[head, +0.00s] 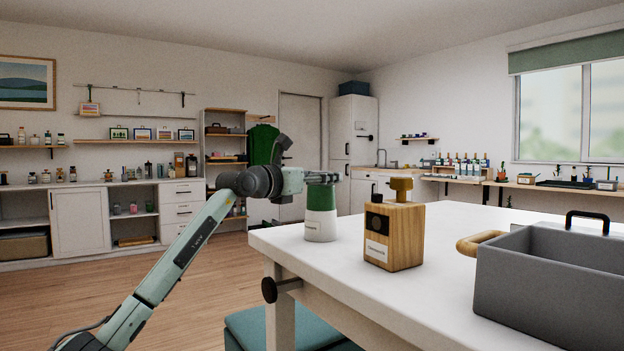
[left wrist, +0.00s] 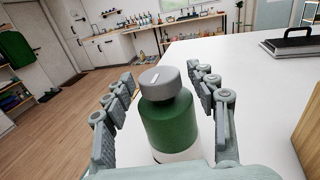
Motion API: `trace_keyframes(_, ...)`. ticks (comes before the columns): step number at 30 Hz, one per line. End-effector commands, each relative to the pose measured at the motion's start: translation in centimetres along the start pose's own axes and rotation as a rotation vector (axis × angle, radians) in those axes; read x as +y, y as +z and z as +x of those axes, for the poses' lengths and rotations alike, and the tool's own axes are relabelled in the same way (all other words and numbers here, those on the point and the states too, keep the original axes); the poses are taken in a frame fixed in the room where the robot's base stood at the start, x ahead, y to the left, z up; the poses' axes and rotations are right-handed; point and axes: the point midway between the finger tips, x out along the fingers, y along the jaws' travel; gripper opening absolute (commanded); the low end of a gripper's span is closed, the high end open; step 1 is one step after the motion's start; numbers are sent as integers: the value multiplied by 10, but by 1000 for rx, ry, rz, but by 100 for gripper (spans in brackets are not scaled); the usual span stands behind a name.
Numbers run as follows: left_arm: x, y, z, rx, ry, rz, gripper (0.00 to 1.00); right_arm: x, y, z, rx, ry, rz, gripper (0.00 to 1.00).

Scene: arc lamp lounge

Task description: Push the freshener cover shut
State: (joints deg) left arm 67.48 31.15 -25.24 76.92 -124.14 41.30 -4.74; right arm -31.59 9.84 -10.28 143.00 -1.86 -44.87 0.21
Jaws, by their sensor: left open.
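A green bottle with a white lower part (head: 321,225), which I take to be the freshener, stands upright near the table's left edge. Its grey cap (left wrist: 160,83) shows in the left wrist view and looks seated on the green body (left wrist: 172,122); I cannot tell whether it is fully shut. In the head view the gripper hides the cap. My left gripper (head: 322,178) is at the bottle's top, open, with its fingers (left wrist: 162,76) on either side of the bottle. My right gripper is not in view.
A wooden block-shaped box (head: 407,235) with a brass-coloured knob stands close to the right of the bottle. The white tabletop (head: 350,270) is otherwise mostly clear. A teal seat (head: 248,325) sits below the table's left end.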

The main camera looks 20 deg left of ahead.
Motion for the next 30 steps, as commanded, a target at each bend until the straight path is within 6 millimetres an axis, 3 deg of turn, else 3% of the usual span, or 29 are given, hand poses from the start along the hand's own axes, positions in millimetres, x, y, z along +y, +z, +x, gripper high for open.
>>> trace_keyframes(5, 1, -1, -26, 1, 2, 5, 57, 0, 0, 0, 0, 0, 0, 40)
trace_keyframes(12, 1, -1, -78, 2, 2, 3, 57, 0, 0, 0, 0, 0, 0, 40)
trace_keyframes(18, 1, -1, -108, 2, 2, 1, 57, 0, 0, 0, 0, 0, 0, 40)
trace_keyframes(30, 0, -1, -117, 2, 0, 0, 57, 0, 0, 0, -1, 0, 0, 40)
